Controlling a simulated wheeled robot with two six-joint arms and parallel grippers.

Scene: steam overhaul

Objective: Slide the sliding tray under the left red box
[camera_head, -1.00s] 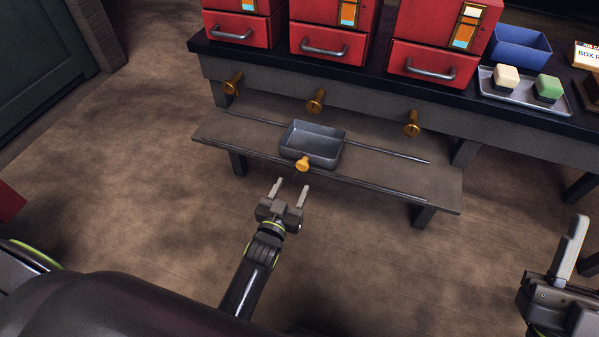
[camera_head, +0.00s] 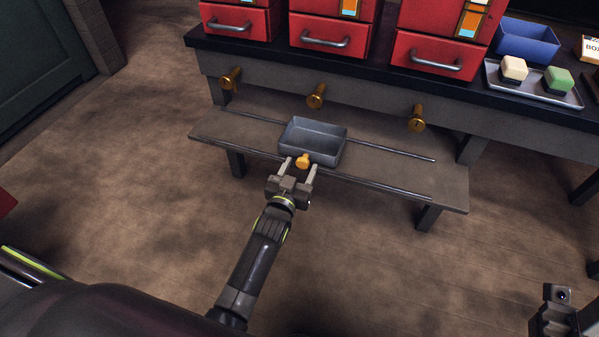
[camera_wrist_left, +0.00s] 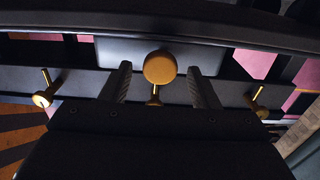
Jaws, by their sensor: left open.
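The sliding tray (camera_head: 313,141) is a grey open box on two rails along a low shelf, below the middle red box (camera_head: 331,32). Its brass knob (camera_head: 303,161) faces me. The left red box (camera_head: 236,20) stands on the bench, up and left of the tray. My left gripper (camera_head: 301,167) is open, with a finger on either side of the knob. The left wrist view shows the knob (camera_wrist_left: 160,67) between the two spread fingers, with gaps on both sides. My right gripper is partly visible at the lower right; its fingers are not clear.
Three brass knobs stick out of the bench front above the shelf: left (camera_head: 230,78), middle (camera_head: 316,95), right (camera_head: 417,117). The right red box (camera_head: 440,50) stands beside a tray with two blocks (camera_head: 530,84). The shelf (camera_head: 225,133) is bare left of the sliding tray.

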